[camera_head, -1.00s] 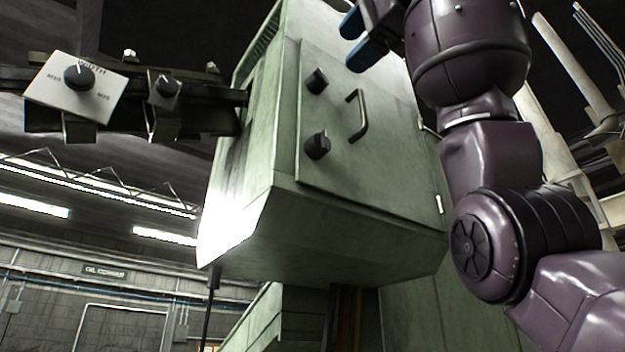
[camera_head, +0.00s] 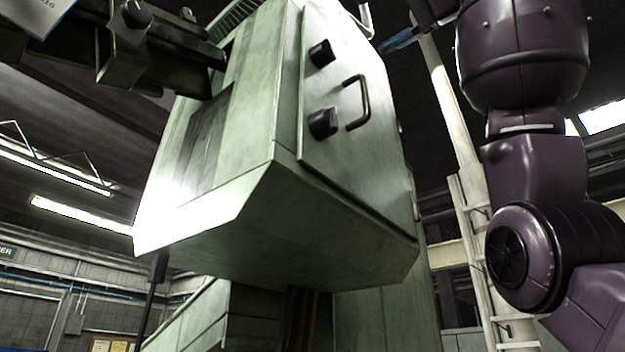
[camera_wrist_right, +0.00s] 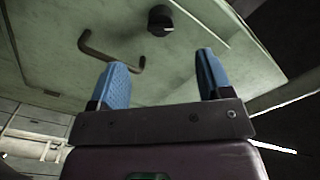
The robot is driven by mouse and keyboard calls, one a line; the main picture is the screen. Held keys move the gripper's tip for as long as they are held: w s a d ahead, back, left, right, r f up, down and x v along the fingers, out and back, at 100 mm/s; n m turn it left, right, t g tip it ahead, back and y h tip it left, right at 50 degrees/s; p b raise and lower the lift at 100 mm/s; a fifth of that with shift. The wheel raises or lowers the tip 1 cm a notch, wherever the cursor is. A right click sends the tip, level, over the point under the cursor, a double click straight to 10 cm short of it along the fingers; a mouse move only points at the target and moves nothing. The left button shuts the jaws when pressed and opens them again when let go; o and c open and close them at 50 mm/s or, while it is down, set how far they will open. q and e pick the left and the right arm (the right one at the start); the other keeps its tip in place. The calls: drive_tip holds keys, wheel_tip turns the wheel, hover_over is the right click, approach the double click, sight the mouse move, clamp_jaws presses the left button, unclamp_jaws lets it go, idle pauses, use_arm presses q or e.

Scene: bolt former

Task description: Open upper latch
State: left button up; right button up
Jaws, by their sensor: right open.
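The green cabinet (camera_head: 270,190) has a closed door (camera_head: 345,165) on its right face. The upper latch (camera_head: 321,53), a black knob, sits near the door's left edge. A similar lower latch (camera_head: 322,123) is below it, with a dark bent handle (camera_head: 358,103) to their right. My right gripper (camera_head: 400,40) shows only partly, at the top, right of the cabinet and apart from the latches. In the right wrist view my right gripper (camera_wrist_right: 162,60) is open and empty, its blue fingers pointing toward the door. One black latch (camera_wrist_right: 160,20) and the handle (camera_wrist_right: 112,56) lie beyond; I cannot tell which latch. My left gripper is out of view.
A dark bar with a control knob (camera_head: 135,15) sticks out left of the cabinet at the top. A pale ladder-like frame (camera_head: 485,260) stands behind, at the right. Space in front of the door looks clear.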

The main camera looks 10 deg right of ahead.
sight(332, 48)
drive_tip(key=w+a+n+p, duration=0.1)
drive_tip(key=w+a, duration=0.1)
drive_tip(key=w, duration=0.1)
drive_tip(key=w+a+n+p, duration=0.1)
drive_tip(key=w+a, duration=0.2)
drive_tip(key=shift+w, duration=0.2)
drive_tip(key=n+p, duration=0.2)
drive_tip(key=n, duration=0.1)
drive_tip(key=shift+r+n, duration=0.1)
drive_tip(key=shift+n, duration=0.2)
drive_tip(key=n+p, duration=0.1)
drive_tip(key=n, duration=0.2)
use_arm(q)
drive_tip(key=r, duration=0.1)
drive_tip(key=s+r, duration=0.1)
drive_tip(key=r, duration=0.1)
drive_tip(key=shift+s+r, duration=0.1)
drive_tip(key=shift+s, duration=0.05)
use_arm(e)
drive_tip(key=shift+s+n, duration=0.1)
drive_tip(key=shift+n, duration=0.3)
